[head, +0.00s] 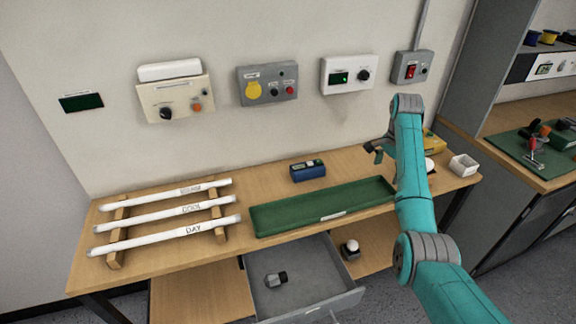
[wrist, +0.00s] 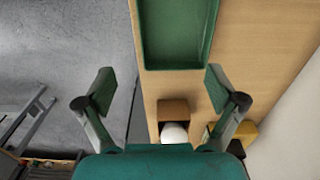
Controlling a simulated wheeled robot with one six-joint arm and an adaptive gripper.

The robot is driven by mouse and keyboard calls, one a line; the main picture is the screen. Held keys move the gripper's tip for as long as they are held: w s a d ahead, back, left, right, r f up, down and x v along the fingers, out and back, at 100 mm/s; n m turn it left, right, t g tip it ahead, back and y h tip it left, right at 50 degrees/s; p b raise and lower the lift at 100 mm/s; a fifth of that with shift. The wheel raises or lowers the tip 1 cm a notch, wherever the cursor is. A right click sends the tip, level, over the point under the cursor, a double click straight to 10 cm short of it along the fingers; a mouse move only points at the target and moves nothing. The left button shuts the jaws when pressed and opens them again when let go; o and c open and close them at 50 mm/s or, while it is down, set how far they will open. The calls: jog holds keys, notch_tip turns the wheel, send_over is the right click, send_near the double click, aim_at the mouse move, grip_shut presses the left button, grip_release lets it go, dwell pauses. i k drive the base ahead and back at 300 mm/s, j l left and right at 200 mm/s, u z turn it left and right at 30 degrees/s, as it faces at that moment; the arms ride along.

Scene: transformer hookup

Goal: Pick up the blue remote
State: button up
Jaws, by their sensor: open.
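The blue remote (head: 307,171), a small blue box with a dark top, lies on the wooden workbench behind the green tray (head: 322,205), near the wall. It does not show in the wrist view. My gripper (head: 374,151) is above the right end of the tray, to the right of the remote and apart from it. In the wrist view my gripper (wrist: 160,86) has its two fingers spread wide with nothing between them. The green tray (wrist: 147,40) shows beyond the fingertips, and it looks empty.
White labelled tubes (head: 165,216) lie on a wooden rack at the left. An open drawer (head: 305,283) holds a small grey object. A yellow device (head: 434,141) and a white box (head: 463,165) stand at the right end. Control boxes (head: 267,84) hang on the wall.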

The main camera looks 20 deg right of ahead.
aim_at(299, 172)
jog(key=i+j, duration=0.35)
jog(key=j, duration=0.15)
jog(key=i+j, duration=0.3)
jog(key=j, duration=0.15)
jog(key=i+l, duration=0.15)
jog(key=l, duration=0.1)
